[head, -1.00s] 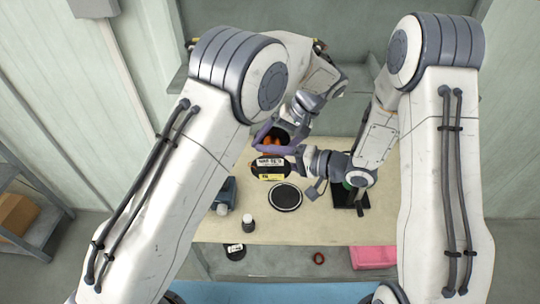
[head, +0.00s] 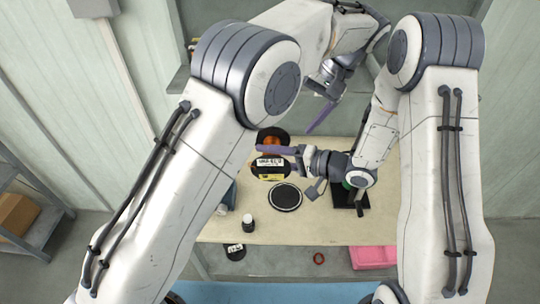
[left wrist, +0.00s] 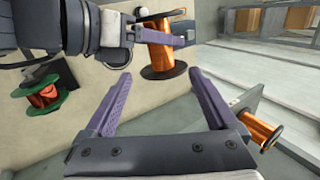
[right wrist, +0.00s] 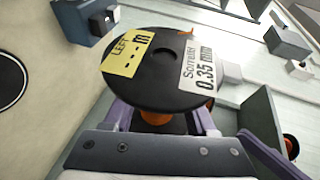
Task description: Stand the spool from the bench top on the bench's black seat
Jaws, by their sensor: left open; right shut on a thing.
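The spool (head: 271,146) has orange copper winding and black flanges, one with white and yellow labels. My right gripper (head: 275,158) is shut on it and holds it clear of the bench top. The labelled flange (right wrist: 150,75) faces the right wrist camera; the spool's exact tilt is hard to tell. The spool also shows in the left wrist view (left wrist: 157,45). The black seat (head: 285,197), a round disc with a pale ring, lies empty on the bench just below the spool in the head view. My left gripper (head: 318,108) is open and empty, behind and right of the spool.
A small black bottle with a white cap (head: 248,224) stands left of the seat on the bench (head: 320,228). A black stand with a green spool (left wrist: 43,95) is to the right. A pink bin (head: 372,257) sits low in front.

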